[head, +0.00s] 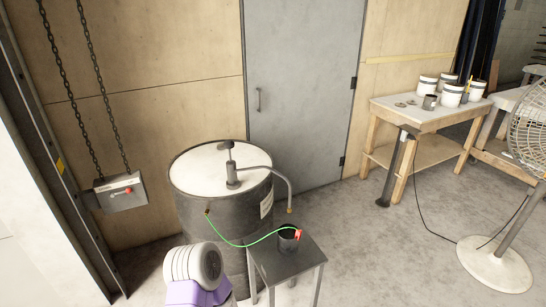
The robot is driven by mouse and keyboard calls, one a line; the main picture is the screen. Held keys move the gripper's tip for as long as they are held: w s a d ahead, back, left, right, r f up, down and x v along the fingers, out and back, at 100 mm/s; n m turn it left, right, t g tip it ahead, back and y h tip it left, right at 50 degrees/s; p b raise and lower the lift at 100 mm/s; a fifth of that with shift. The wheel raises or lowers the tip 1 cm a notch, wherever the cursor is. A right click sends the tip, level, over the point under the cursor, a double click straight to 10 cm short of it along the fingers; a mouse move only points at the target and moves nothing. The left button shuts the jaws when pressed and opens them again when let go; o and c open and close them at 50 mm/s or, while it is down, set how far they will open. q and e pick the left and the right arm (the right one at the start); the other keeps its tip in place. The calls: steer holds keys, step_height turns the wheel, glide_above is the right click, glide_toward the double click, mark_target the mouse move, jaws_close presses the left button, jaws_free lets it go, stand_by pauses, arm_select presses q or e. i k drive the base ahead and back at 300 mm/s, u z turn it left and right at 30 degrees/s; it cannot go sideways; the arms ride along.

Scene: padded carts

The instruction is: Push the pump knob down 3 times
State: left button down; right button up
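A dark drum (215,222) with a white lid (196,172) stands left of the middle in the head view. A grey pump (232,175) rises from the lid. Its dark knob (226,145) sits at the top of a short stem, above the pump body. A curved spout pipe (284,180) leaves the pump to the right and bends down past the drum's rim. No gripper shows in this view. Nothing touches the knob.
A small grey table (282,265) stands right of the drum with a dark cup (288,240) on it. A green cable (240,244) runs from drum to cup. A control box (120,191) hangs on chains at left. A wooden workbench (425,112) and fan (528,135) stand right.

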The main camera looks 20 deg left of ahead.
mark_target(229, 144)
steer(key=z, duration=0.2)
steer(key=k, duration=0.3)
steer(key=u, duration=0.85)
steer(key=i, duration=1.95)
steer(key=z, duration=0.85)
